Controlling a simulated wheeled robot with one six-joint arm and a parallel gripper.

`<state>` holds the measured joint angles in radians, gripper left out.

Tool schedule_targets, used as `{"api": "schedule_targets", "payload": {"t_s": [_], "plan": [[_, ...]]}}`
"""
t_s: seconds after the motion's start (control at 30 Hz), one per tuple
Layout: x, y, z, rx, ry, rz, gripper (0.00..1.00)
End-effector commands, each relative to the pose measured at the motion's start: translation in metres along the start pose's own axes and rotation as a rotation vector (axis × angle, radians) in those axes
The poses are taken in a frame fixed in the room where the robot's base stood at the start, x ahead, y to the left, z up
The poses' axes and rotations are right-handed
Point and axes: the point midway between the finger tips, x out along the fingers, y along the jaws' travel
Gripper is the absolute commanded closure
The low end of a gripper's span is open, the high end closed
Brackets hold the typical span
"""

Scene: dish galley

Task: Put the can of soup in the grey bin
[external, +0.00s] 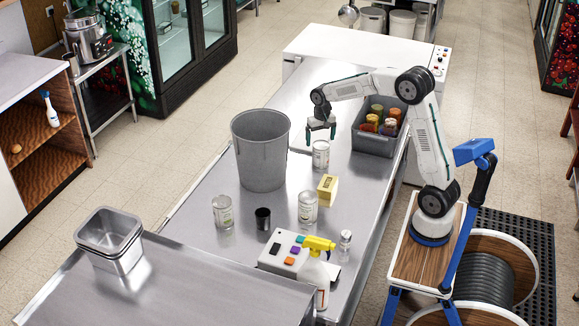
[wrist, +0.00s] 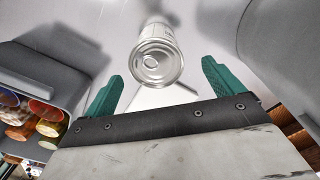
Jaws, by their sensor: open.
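A can with a pale label (external: 320,157) stands upright on the steel counter, just below my gripper (external: 320,128). In the wrist view the ring-pull lid of a can (wrist: 155,62) shows beyond and between my teal fingertips (wrist: 162,72), which are apart and empty. Two similar cans, one at left (external: 222,212) and one nearer the middle (external: 308,208), stand on the near part of the counter. Their labels are too small to read, so I cannot tell which is soup. The tall, round grey bin (external: 261,150) stands left of my gripper; its inside is mostly hidden.
A grey crate with several jars (external: 373,144) stands right of my gripper. A yellow box (external: 327,188), a dark cup (external: 262,218), a button panel (external: 290,253), a yellow-headed spray bottle (external: 318,245) and a small bottle (external: 345,241) stand nearer. Clear counter lies behind my gripper.

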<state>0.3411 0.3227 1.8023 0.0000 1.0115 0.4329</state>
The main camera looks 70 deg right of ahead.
Motion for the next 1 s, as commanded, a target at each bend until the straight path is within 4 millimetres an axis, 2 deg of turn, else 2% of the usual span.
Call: {"api": "schedule_targets", "payload": {"t_s": [0.6, 0.87, 0.9, 1.0], "plan": [[0.076, 0.006, 0.002, 0.011, -0.007, 0.004, 0.07], [0.079, 0.006, 0.002, 0.01, -0.004, 0.003, 0.07], [0.079, 0.006, 0.002, 0.01, -0.004, 0.003, 0.13], [0.079, 0.006, 0.002, 0.01, -0.004, 0.003, 0.41]]}}
